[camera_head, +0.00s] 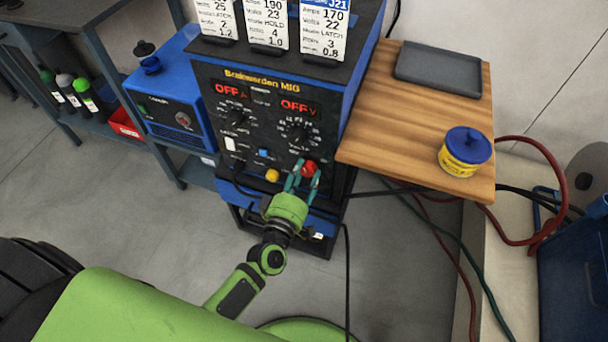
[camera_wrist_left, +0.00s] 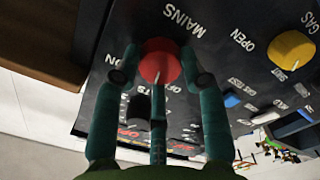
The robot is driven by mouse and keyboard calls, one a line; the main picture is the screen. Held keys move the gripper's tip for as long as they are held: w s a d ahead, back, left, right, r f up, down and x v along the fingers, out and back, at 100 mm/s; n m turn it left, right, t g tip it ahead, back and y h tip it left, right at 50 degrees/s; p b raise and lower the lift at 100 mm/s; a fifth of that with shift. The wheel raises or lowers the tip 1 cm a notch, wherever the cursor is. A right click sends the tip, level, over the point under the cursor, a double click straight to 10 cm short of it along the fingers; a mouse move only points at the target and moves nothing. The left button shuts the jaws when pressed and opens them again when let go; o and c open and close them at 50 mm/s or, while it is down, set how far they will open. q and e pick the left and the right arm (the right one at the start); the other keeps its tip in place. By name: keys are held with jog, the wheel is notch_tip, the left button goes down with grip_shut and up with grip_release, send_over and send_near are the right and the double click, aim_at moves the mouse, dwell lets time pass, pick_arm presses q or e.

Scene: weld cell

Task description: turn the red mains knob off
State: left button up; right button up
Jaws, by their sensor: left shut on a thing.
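The red mains knob (camera_head: 309,168) sits at the lower right of the welder's black front panel (camera_head: 215,100). In the left wrist view the knob (camera_wrist_left: 160,60) is close up and appears upside down, beside the printed words MAINS and ON. The two red displays (camera_head: 298,107) on the panel read OFF. My right gripper is not in view.
A yellow gas knob (camera_head: 272,175) and a blue switch (camera_head: 263,153) are near the mains knob. A wooden shelf (camera_head: 400,125) at right holds a grey tray (camera_head: 438,68) and a yellow tub with a blue lid (camera_head: 465,150). Cables hang below the shelf.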

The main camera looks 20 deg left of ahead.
pick_arm(q)
jog(key=shift+w+a+r+n, duration=0.15)
jog(key=shift+a+r+n, duration=0.2)
jog(key=shift+n, duration=0.65)
jog(key=shift+f+n, duration=0.1)
jog(key=shift+n, duration=0.6)
jog(key=shift+n+b, duration=0.45)
jog(key=shift+n, duration=0.95)
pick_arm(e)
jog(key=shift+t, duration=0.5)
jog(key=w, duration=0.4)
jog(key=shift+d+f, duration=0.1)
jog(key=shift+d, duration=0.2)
pick_arm(q)
jog(key=shift+f, duration=0.1)
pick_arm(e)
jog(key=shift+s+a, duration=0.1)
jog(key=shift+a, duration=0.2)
pick_arm(q)
jog(key=o, duration=1.1)
jog(key=shift+o, duration=0.2)
jog(key=shift+f, duration=0.15)
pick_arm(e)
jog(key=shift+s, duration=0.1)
